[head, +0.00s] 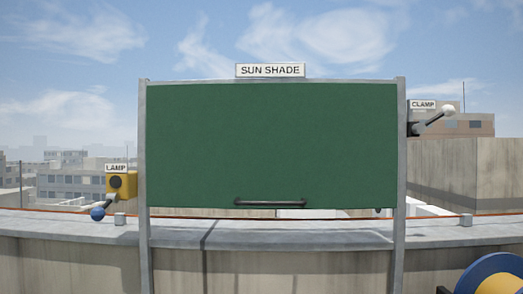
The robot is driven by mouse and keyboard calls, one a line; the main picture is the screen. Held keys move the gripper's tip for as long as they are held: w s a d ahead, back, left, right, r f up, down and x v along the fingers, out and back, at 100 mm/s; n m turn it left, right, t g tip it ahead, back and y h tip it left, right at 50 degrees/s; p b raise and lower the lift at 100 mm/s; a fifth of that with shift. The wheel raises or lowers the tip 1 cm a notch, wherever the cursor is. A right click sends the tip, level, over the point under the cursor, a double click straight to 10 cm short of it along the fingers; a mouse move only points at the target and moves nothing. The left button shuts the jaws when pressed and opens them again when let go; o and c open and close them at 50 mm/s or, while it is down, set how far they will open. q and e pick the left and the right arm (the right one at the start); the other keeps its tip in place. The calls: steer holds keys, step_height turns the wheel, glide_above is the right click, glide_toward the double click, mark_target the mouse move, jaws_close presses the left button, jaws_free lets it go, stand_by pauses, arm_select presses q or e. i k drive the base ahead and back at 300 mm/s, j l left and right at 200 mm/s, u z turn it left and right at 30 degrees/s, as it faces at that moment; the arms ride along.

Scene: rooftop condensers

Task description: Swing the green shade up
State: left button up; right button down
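The green shade (272,145) is a large flat panel in the middle of the head view. It hangs down inside a grey metal frame (144,240) with two upright posts. A dark horizontal handle bar (270,203) sits near its lower edge. A white sign reading SUN SHADE (270,70) stands on the top rail. Neither of my grippers is in view. The panel hides most of what lies behind it.
At left is a yellow box (124,186) labelled LAMP, with a blue-knobbed lever (98,213). At right a white-knobbed lever (448,111) sits under a CLAMP sign (423,104). A blue and yellow reel (492,276) is at lower right. A parapet (270,236) runs across behind the frame.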

mark_target(306, 145)
steer(key=l+u, duration=0.25)
steer(key=u, duration=0.2)
steer(key=l+u, duration=0.4)
steer(key=i+j, duration=0.05)
steer(key=j, duration=0.05)
